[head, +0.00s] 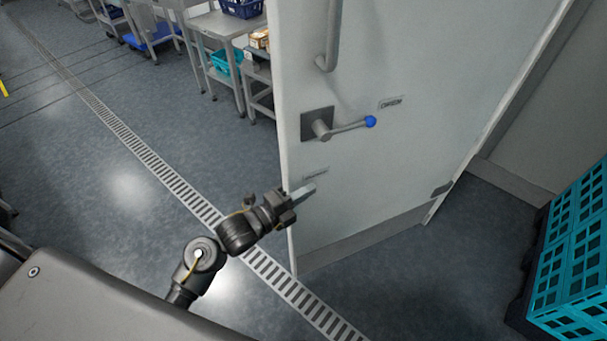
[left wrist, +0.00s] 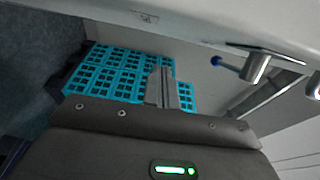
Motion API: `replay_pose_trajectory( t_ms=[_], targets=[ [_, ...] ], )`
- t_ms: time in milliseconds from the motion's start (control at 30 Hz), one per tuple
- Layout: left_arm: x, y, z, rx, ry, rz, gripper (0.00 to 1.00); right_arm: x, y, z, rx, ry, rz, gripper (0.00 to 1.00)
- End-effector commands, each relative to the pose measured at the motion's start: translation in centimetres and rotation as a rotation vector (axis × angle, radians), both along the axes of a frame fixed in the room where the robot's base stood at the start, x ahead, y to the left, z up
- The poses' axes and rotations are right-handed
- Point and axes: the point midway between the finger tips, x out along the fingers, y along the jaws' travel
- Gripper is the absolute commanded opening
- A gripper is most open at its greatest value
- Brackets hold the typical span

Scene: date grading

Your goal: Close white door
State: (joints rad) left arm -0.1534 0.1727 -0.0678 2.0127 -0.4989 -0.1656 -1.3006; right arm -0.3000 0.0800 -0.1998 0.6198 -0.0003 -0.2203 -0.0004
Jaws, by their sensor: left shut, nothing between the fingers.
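The white door (head: 420,80) stands open in the middle of the head view, its free edge toward the left. It carries a lever handle (head: 345,128) with a blue knob on a dark plate, and a grey vertical pull bar (head: 331,40) above it. My left gripper (head: 307,191) is shut and empty, by the door's free edge below the lever; I cannot tell whether it touches the door. In the left wrist view the shut fingers (left wrist: 162,88) point toward teal crates, with the blue-knobbed lever (left wrist: 245,66) at the right. My right gripper is not in view.
Teal crates (head: 578,255) are stacked on a dark base at the right, also seen in the left wrist view (left wrist: 118,75). A drain grate (head: 150,158) crosses the floor. Steel tables (head: 222,24) with bins stand at the back.

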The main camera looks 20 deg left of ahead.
Motion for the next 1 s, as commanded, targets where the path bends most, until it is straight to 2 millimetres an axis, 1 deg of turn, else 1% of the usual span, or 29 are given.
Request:
replay_pose_trajectory(
  t_ms=[33,67,133,300,500,867,967,1000],
  targets=[
    [0.9,-0.6,0.3,-0.004,0.001,0.000,0.00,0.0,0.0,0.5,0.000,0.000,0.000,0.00],
    [1.3,-0.9,0.3,-0.004,0.000,0.000,0.00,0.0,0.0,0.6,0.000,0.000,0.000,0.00],
    [2.2,0.0,0.3,0.002,0.001,0.003,0.00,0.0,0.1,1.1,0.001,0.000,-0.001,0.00],
    [3.5,1.3,0.1,0.001,0.002,0.001,0.00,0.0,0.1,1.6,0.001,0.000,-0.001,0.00],
    [4.1,1.8,0.0,0.000,0.001,0.000,0.00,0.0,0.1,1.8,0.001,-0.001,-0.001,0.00],
    [4.2,2.0,-0.1,0.001,0.001,-0.001,0.00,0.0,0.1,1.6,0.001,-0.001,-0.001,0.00],
    [4.6,2.7,-0.3,0.003,-0.001,-0.004,0.00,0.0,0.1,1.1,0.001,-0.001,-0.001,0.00],
    [4.8,3.2,-0.4,0.004,-0.001,-0.006,0.00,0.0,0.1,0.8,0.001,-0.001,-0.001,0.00]
  ],
)
